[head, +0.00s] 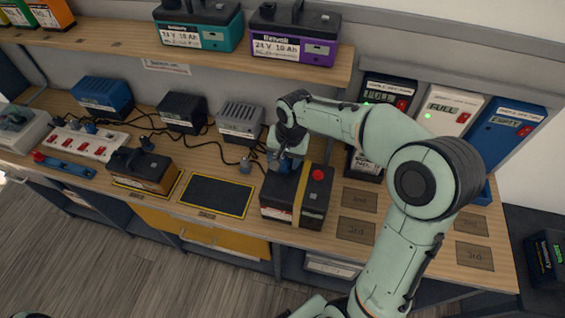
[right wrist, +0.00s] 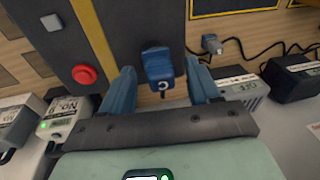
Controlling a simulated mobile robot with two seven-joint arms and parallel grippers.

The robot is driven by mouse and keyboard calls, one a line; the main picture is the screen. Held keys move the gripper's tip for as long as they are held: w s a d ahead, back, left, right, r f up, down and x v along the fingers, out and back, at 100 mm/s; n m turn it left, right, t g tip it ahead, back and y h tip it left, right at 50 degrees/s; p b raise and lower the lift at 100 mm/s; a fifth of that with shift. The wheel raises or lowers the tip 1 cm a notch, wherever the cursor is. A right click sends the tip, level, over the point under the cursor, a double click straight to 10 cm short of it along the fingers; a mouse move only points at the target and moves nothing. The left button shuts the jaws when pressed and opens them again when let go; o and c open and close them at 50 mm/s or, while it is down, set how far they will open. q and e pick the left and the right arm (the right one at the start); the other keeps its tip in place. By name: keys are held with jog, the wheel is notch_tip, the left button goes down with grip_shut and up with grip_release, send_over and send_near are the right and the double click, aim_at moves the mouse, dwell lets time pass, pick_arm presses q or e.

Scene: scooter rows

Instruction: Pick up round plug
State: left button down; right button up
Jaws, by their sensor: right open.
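A blue plug with a white ring-shaped mark (right wrist: 158,66) sits against the end of a dark battery pack (right wrist: 140,20) in the right wrist view. My right gripper (right wrist: 160,90) is open, with one blue finger on each side of this plug; I cannot tell whether they touch it. In the head view my right gripper (head: 286,162) is over the back left part of the pack (head: 312,200) and hides most of the plug. A small grey plug (head: 245,165) on a dark cable lies on the bench to the left. My left gripper is not in view.
The pack has a yellow strap and a red button (right wrist: 84,74). To its left are a yellow-edged dark mat (head: 216,194) and another pack (head: 142,170). Chargers (head: 241,120) and cables line the back, under a shelf (head: 110,30). Marked squares (head: 356,229) at right are bare.

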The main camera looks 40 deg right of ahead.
jog(key=c, duration=1.1)
jog(key=shift+r, duration=0.15)
